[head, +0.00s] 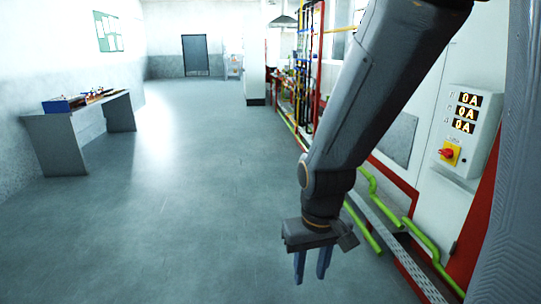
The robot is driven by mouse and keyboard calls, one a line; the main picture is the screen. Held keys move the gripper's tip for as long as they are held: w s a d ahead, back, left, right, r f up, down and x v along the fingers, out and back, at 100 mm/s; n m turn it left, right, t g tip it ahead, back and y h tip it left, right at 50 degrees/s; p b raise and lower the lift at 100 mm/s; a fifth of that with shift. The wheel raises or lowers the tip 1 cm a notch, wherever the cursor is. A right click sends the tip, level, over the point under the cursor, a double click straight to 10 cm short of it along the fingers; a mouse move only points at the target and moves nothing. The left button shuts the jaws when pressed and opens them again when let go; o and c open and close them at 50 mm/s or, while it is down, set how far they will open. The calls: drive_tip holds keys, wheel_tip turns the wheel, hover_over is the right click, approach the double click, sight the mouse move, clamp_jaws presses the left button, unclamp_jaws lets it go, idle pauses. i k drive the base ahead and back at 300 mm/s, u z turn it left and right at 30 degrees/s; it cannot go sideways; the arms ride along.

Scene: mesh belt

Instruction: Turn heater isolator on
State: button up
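A red rotary switch (446,153) on a yellow plate (450,158) sits on the lower part of a pale control box (466,130) at the right. It looks like an isolator, but I see no readable label saying heater. Three displays (466,113) above it each read "0A". The switch's exact position is too small to tell. My gripper (311,281) hangs fingers down over the floor at lower middle, left of the box and well apart from it. Its two blue fingers are apart with nothing between them.
Green pipes (380,198) and a grey perforated tray (395,262) run low along the right side, beside a red frame (470,240). A grey bench (62,121) stands at the left wall. The floor (180,180) in the middle is clear.

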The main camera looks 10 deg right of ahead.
sight(449, 153)
drive_tip(key=z, duration=0.65)
drive_tip(key=i, duration=1.4)
drive_tip(key=z, duration=1.1)
drive_tip(key=i, duration=0.35)
drive_tip(key=z, duration=0.25)
